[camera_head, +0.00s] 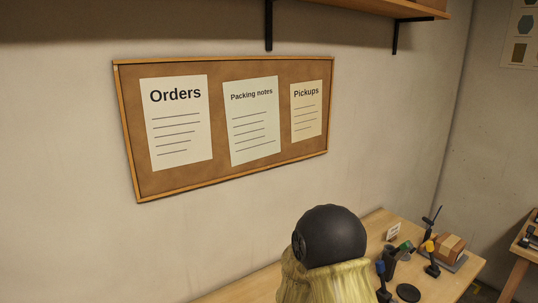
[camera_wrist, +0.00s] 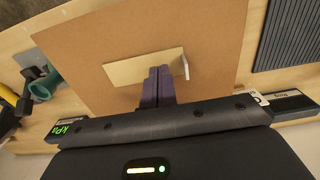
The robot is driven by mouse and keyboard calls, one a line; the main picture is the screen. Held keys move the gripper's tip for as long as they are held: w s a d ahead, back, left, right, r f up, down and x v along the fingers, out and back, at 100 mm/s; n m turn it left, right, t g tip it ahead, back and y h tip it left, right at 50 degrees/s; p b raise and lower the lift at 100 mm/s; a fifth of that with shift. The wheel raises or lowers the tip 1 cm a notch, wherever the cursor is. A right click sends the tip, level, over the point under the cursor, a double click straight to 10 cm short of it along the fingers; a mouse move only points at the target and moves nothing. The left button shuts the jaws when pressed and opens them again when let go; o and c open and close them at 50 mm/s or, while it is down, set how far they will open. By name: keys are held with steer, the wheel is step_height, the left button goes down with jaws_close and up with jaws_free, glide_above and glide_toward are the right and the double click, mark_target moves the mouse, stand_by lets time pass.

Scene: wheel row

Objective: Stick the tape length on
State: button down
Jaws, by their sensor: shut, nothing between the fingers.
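In the wrist view a pale tan strip (camera_wrist: 125,70), which looks like the tape length, lies across a flat brown cardboard surface (camera_wrist: 205,35). A thin whitish piece (camera_wrist: 186,67) stands up at its right end. My gripper (camera_wrist: 159,72) has its two purple fingers together, with nothing between them. The fingertips overlap the strip's near edge in the picture; I cannot tell whether they touch it. The fingers hide part of the strip. The head view does not show my gripper; a brown parcel (camera_head: 447,247) sits there on the bench.
The wooden bench (camera_head: 375,222) carries several small tools, a small card (camera_head: 393,231) and a black disc (camera_head: 408,292). In the wrist view a teal ring-shaped thing (camera_wrist: 42,88) lies left and a dark ribbed mat (camera_wrist: 288,38) right. A corkboard (camera_head: 215,90) hangs behind.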

steer(key=shift+f+b, duration=0.5)
steer(key=shift+f, duration=0.05)
stand_by(1.0)
steer(key=shift+r+p, duration=2.5)
steer(key=shift+r, duration=0.55)
steer(key=s+d+r+m+t+b, duration=0.1)
steer(key=s+d+r+m+b, duration=0.1)
steer(key=d+r, duration=0.4)
steer(key=s+d+r+m+t+b, duration=0.1)
steer(key=s+d+r+m+b, duration=0.1)
steer(key=s+d+r+m, duration=0.2)
step_height(320, 180, up, 3)
steer(key=shift+d+m+t, duration=0.3)
steer(key=shift+d+m, duration=0.1)
steer(key=shift+d, duration=0.55)
